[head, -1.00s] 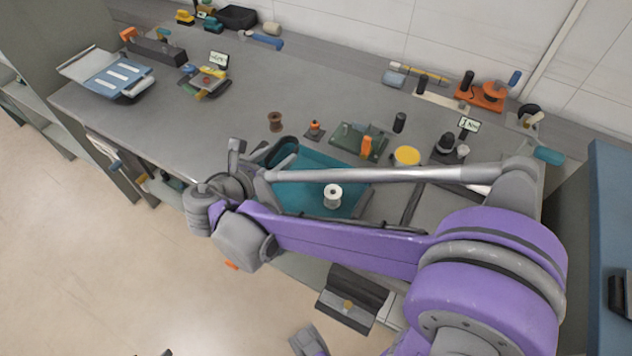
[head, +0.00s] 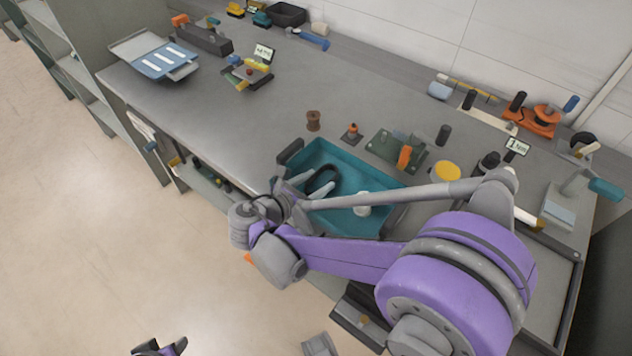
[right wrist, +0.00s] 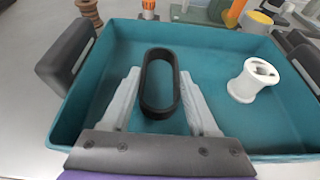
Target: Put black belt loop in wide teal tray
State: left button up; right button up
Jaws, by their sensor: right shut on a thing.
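The black belt loop (head: 323,180) is over the left part of the wide teal tray (head: 345,156), within its walls as seen from above. My right gripper (head: 306,184) is shut on the loop. In the right wrist view, the fingertips (right wrist: 160,78) press the long oval loop (right wrist: 148,98) from both sides, above the teal tray's floor (right wrist: 215,60). I cannot tell whether the loop touches the floor. A white spool (right wrist: 252,80) stands in the right part of the tray, partly behind my arm in the head view.
Dark handles (right wrist: 66,52) stand at the tray's ends. A brown spool (head: 313,121), a small orange-topped part (head: 352,131) and a green board (head: 388,146) stand behind the tray. The bench left of the tray is mostly clear.

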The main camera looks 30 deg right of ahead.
jog(key=o, duration=1.3)
jog(key=shift+a+r, duration=0.1)
jog(key=shift+r, duration=0.05)
jog(key=p+v, duration=0.1)
jog(key=v, duration=1)
jog(key=shift+s+a+r, duration=0.15)
jog(key=shift+s+a, duration=0.05)
jog(key=shift+a, duration=0.1)
